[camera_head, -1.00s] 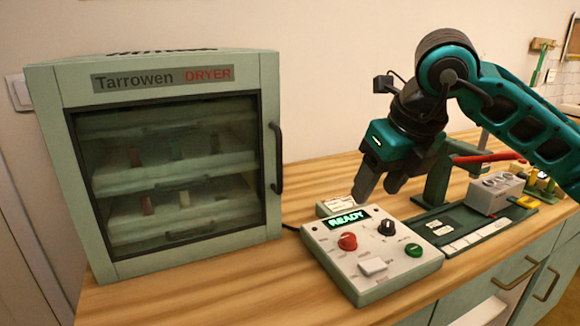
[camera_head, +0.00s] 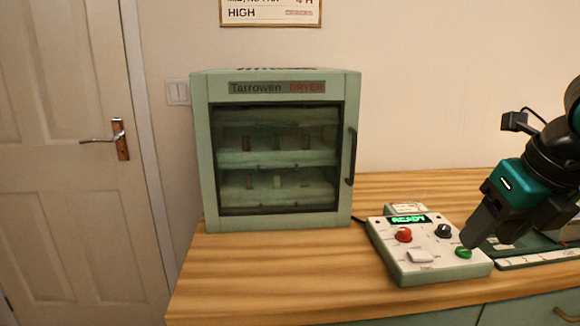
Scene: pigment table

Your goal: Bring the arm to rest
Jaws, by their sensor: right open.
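My right gripper (camera_head: 487,232) is at the right side of the view, pointing down and to the left. It is open, and nothing shows between its fingers. It hangs over the right part of the control box (camera_head: 409,267), close to the green button (camera_head: 463,253); whether it touches the box cannot be told. The box also carries a lit READY display (camera_head: 408,219), a red knob (camera_head: 403,235), a black knob (camera_head: 443,231) and a pale switch (camera_head: 420,256). My left gripper does not show.
The Tarrowen dryer (camera_head: 201,150) stands on the wooden counter (camera_head: 290,270) with its glass door shut; small pieces sit on its shelves. The counter in front of the dryer is clear. A closed door (camera_head: 70,220) is at left.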

